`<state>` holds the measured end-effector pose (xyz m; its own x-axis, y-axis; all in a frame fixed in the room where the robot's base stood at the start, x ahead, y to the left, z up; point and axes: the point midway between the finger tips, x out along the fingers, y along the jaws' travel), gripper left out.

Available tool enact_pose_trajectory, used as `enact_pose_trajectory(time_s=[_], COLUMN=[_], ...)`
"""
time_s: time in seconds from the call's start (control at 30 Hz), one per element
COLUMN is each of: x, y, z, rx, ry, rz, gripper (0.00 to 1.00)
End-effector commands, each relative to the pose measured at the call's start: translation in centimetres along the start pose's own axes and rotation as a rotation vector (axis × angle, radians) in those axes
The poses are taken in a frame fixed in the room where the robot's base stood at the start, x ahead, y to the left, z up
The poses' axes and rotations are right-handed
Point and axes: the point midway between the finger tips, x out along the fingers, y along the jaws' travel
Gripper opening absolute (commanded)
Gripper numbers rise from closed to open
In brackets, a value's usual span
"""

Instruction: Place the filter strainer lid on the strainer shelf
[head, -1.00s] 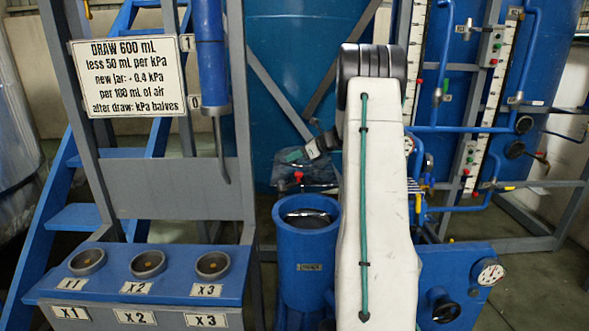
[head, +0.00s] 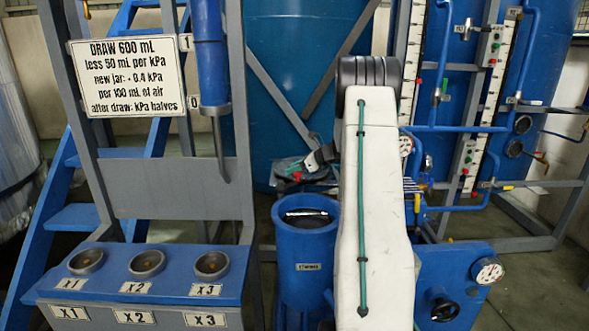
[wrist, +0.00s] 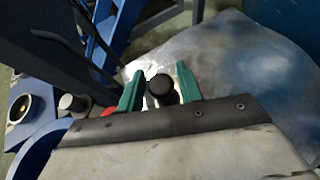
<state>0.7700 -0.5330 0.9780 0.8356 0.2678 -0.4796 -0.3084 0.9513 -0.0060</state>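The filter strainer (head: 295,252) is a blue upright cylinder left of my arm in the head view, with its top open. My gripper (wrist: 160,82) has two green fingers close on either side of a round black knob (wrist: 160,87), which I take to be the lid's handle. The lid's disc under the knob is hard to make out. In the head view my gripper (head: 303,166) is small and partly hidden, behind the strainer. A dull grey plate (wrist: 240,65), seemingly the strainer shelf, lies under the knob. I cannot tell whether the lid touches it.
A blue bench (head: 130,281) with several round sockets stands at the left under a signboard (head: 126,77). Grey frame posts stand close to the strainer's left. A gauge (head: 487,271) and a black handwheel (head: 443,311) are at the right. A large blue tank stands behind.

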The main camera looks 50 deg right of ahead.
Motion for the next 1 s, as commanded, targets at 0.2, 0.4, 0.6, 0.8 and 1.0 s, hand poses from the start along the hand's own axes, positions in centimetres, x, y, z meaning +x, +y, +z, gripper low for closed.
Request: enact_pose_trajectory(time_s=[0.2, 0.4, 0.6, 0.8, 1.0], x=[-2.4, -6.8, -10.3, -11.6, -8.6], y=[-0.1, -0.1, -0.1, 0.5, 8.8], z=[0.1, 0.0, 0.1, 0.5, 6.6], rx=[0.0, 0.0, -0.001, -0.015, -0.269], ry=[-0.001, 0.0, 0.0, 0.004, 0.086], rz=[-0.004, -0.005, -0.002, 0.008, 0.159], gripper=[0.36, 0.36, 0.36, 0.36, 0.36])
